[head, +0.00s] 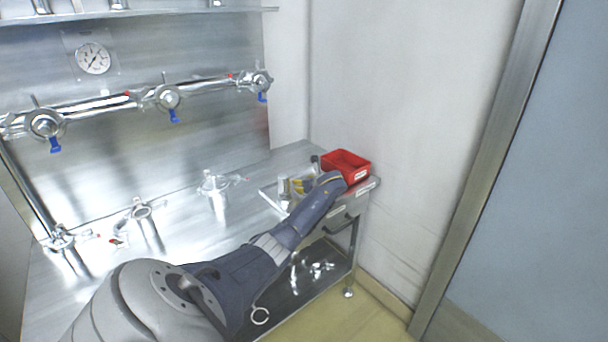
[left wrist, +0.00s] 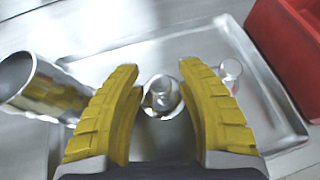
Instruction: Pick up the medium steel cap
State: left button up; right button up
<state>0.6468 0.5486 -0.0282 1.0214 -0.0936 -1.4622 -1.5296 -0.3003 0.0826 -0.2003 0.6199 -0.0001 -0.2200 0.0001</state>
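My left gripper (head: 300,186) reaches over a shallow steel tray (head: 268,192) at the right end of the bench. In the left wrist view its two yellow fingers (left wrist: 160,68) are apart, with a gap between them. A round steel cap with a raised knob (left wrist: 161,98) shows in that gap on the tray (left wrist: 262,82); I cannot tell whether the fingers touch it. A smaller round shiny piece (left wrist: 231,70) lies to its right. I cannot tell for certain which is the medium cap. My right gripper is not in view.
A red bin (head: 346,164) is close by at the bench's right end, also in the wrist view (left wrist: 290,45). Several steel fittings stand on the bench to the left, below a valve pipe (head: 100,106).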

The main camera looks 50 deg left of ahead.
pick_arm(q)
grip_shut()
jog(key=shift+r, duration=0.1)
dwell(0.3)
